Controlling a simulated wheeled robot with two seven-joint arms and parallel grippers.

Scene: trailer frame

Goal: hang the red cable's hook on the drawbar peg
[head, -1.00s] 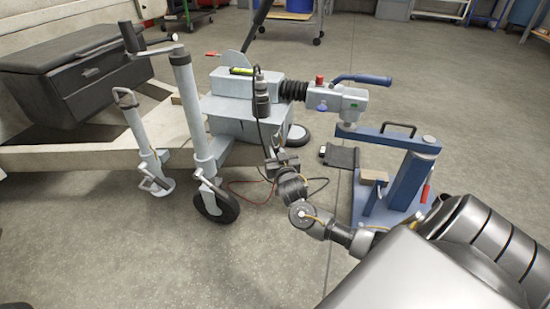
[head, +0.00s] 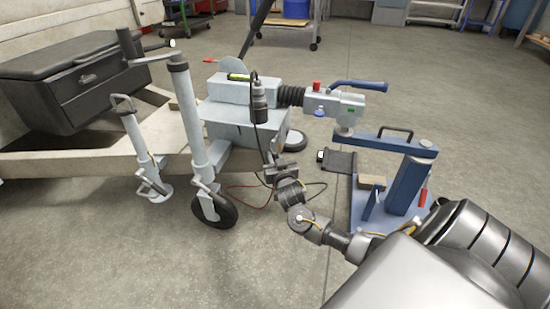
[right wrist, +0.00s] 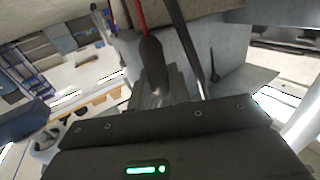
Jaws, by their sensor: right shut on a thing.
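The red cable (head: 251,205) hangs in a loop near the floor under the drawbar (head: 240,120). In the right wrist view the red cable (right wrist: 140,14) runs into a dark sleeve (right wrist: 152,58), which ends at my right gripper (right wrist: 160,92). My right gripper (head: 278,168) is shut on this cable end, below and in front of the grey drawbar box. The hook itself is hidden or too small to make out. A small dark pin-like part (right wrist: 212,66) stands before a grey plate; I cannot tell if it is the peg. My left gripper is out of view.
A black cable hangs from a plug (head: 260,102) close to my right gripper. The jockey wheel (head: 214,210) stands to its left, the blue stand (head: 405,185) to its right. The coupling (head: 335,104) juts out above. The floor in front is open.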

